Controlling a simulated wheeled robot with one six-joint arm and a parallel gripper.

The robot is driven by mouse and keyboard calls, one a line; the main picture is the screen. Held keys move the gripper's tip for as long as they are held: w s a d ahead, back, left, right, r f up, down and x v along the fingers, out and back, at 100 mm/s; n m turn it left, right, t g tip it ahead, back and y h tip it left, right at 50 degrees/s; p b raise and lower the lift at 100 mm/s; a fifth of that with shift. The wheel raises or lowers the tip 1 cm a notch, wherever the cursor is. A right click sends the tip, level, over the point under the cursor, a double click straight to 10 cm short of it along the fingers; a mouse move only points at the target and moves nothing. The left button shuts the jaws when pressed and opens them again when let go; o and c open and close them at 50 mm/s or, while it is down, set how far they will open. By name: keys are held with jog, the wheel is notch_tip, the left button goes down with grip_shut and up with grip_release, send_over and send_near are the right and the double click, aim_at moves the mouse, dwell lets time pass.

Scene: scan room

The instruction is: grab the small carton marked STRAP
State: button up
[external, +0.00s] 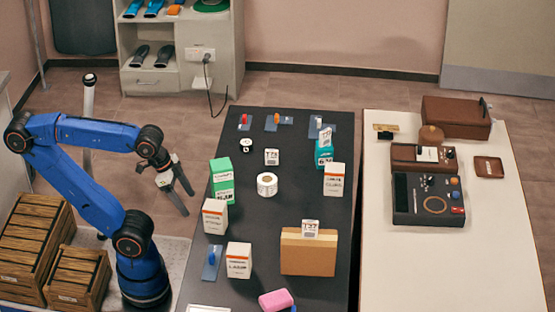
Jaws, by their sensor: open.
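Several small cartons stand upright on the dark table. A green and white carton (222,182) stands at the left, and a teal one (323,152) at the back right. Their print is too small to tell which is marked STRAP. My gripper (189,202) is open and empty, pointing down, left of the table and apart from the cartons.
A brown box (308,256) with a tag on top stands at the front right. A white tape roll (267,185) is mid-table. A pink block (276,300) lies at the front edge. Wooden crates (78,277) stand left. A white table (385,270) holds cases.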

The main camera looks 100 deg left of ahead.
notch_tip(320, 180, up, 28)
jog(key=m+g, duration=0.5)
jog(key=m, duration=1.4)
send_over(213, 205)
jog(key=f, duration=0.1)
notch_tip(213, 205, down, 17)
jog(key=shift+r, duration=0.15)
jog(key=shift+w+f, duration=0.2)
jog(key=shift+f, duration=2.45)
jog(key=c, duration=1.2)
